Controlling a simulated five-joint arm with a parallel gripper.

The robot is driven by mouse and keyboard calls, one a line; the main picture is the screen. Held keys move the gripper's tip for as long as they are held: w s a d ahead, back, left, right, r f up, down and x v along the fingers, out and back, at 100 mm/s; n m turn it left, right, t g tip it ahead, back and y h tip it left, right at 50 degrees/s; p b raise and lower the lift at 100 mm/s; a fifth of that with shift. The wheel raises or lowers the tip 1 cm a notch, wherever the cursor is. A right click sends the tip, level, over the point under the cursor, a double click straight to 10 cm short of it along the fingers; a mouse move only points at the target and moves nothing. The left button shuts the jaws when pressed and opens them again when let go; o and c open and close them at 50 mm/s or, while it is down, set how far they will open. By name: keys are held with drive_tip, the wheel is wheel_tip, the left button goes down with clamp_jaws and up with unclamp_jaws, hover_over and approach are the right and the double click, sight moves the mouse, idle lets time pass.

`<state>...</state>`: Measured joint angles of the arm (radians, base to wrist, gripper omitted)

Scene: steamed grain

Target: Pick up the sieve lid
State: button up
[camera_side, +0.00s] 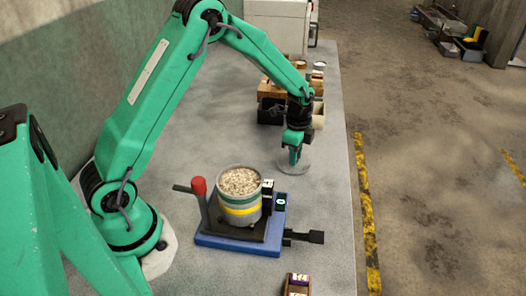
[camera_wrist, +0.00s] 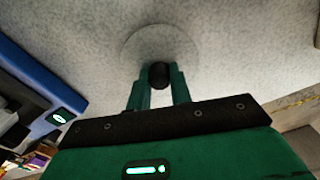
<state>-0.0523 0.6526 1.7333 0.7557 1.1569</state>
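The sieve lid is a clear round disc (camera_side: 293,167) on the grey bench to the right of the press-like device, with a black knob in its middle. In the wrist view the lid (camera_wrist: 190,46) shows as a faint circle and its dark knob (camera_wrist: 158,75) is between my fingertips. My gripper (camera_side: 295,156) points down over the lid's middle. In the wrist view both green fingers of my gripper (camera_wrist: 158,80) meet the knob's sides, with no clear gap. The lid looks flat; I cannot tell whether it touches the bench.
A grain-filled sieve stack (camera_side: 240,196) stands on a blue-based device (camera_side: 240,245) with a red-topped handle. Wooden and black boxes (camera_side: 270,108) stand behind my gripper. A small box (camera_side: 297,285) lies at the front. The bench's right edge is close to the lid.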

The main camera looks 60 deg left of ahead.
drive_tip(key=shift+r, duration=0.15)
clamp_jaws()
drive_tip(key=shift+r, duration=0.55)
drive_tip(key=r, duration=0.3)
drive_tip(key=shift+s+d+r, duration=0.1)
drive_tip(key=shift+s+d, duration=0.05)
drive_tip(key=shift+d, duration=0.2)
drive_tip(key=s+d+r, duration=0.5)
drive_tip(key=d+r, duration=0.1)
drive_tip(key=d, duration=0.3)
drive_tip(key=shift+d+r, duration=0.2)
drive_tip(key=shift+d, duration=0.1)
drive_tip(key=shift+s, duration=0.1)
